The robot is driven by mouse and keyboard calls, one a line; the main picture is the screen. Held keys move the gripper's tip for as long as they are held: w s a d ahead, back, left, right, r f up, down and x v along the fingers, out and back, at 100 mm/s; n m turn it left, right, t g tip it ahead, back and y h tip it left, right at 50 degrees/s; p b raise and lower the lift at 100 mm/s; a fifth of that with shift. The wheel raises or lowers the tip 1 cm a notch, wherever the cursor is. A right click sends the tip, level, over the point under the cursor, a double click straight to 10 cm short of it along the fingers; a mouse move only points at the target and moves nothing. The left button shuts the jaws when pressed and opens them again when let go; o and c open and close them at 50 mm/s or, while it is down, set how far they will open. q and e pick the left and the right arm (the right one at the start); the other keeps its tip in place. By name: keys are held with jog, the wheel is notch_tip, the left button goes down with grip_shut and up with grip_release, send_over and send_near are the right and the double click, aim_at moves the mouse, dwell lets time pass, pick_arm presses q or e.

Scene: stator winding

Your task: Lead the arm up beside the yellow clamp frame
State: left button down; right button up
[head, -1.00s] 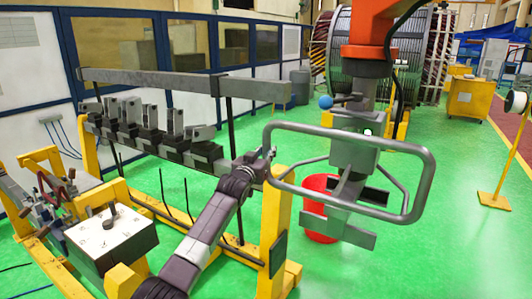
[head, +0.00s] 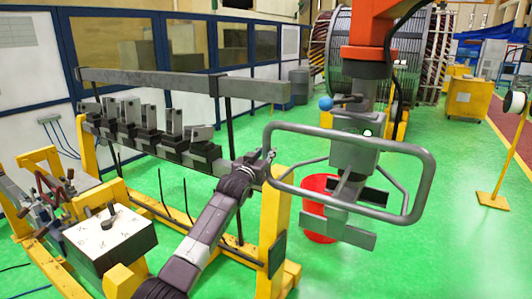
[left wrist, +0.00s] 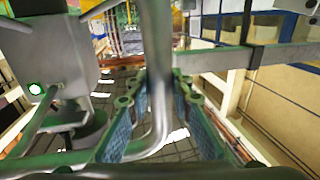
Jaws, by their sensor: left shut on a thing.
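The hanging arm comes down from the top right, with an orange upper part (head: 375,40) and a grey lower head (head: 354,155). A grey tubular handle loop (head: 425,175) surrounds its head. My left gripper (head: 266,162) is shut on the left end of this loop. In the left wrist view the bent bar (left wrist: 160,75) passes between the two fingers (left wrist: 158,115). The yellow clamp frame (head: 275,215) stands just left of the hanging head, carrying a row of black and grey clamps (head: 150,135). My left forearm crosses in front of it. My right gripper is out of view.
A red bin (head: 318,226) stands on the floor behind the hanging head. A long grey beam (head: 180,83) runs above the clamps. A white-topped box (head: 110,235) is at the lower left. Green floor to the right is clear up to a yellow stand (head: 493,198).

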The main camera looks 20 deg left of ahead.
pick_arm(q)
jog(key=shift+d+f, duration=0.1)
jog(key=shift+f, duration=0.1)
jog(key=c, duration=1.7)
grip_release()
jog(key=shift+c, duration=0.2)
jog(key=shift+o, duration=0.6)
jog(key=shift+r, duration=0.15)
jog(key=shift+s, duration=0.1)
